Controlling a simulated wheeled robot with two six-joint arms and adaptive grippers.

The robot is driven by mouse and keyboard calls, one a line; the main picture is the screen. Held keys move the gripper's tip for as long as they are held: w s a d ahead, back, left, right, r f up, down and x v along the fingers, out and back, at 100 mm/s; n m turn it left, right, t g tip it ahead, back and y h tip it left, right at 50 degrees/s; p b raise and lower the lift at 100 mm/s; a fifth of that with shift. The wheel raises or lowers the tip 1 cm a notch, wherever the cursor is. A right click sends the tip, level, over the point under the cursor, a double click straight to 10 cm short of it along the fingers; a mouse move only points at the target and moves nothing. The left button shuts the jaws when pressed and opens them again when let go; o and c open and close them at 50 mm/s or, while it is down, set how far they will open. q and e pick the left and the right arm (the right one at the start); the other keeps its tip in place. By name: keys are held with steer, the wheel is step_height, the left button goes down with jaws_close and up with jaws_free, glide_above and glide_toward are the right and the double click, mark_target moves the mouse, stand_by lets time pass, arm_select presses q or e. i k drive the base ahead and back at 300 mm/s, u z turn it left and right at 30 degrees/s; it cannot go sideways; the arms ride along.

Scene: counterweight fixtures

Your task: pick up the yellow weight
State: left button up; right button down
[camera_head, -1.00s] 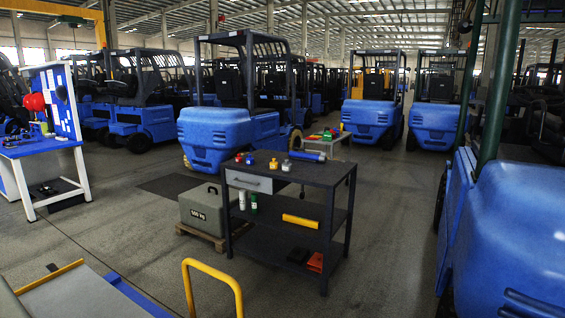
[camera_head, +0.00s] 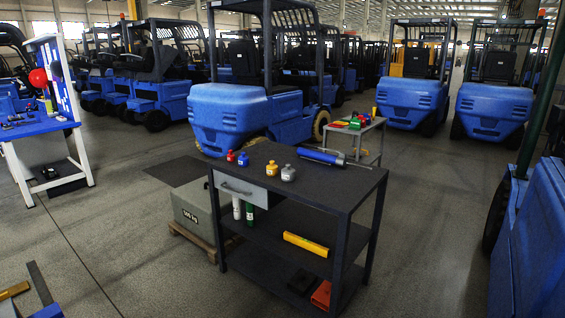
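The yellow weight (camera_head: 271,168) is a small knobbed piece standing upright on the dark top of the workbench (camera_head: 330,187). A grey weight (camera_head: 288,173) stands just to its right. A blue weight (camera_head: 243,159) and a red weight (camera_head: 231,156) stand to its left. Neither of my grippers is in view.
A blue-grey cylindrical tool (camera_head: 321,156) lies at the bench's far edge. A grey 500 kg block (camera_head: 195,215) sits on a pallet left of the bench. Blue forklifts (camera_head: 228,112) stand behind and at right. A blue-topped workstation (camera_head: 40,130) is at left. Floor in front is open.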

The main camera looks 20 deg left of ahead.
mark_target(272, 168)
steer(key=i, duration=0.8)
steer(key=u, duration=1.15)
steer(key=i, duration=1)
steer(key=u, duration=0.65)
steer(key=i, duration=0.75)
steer(key=z, duration=2.25)
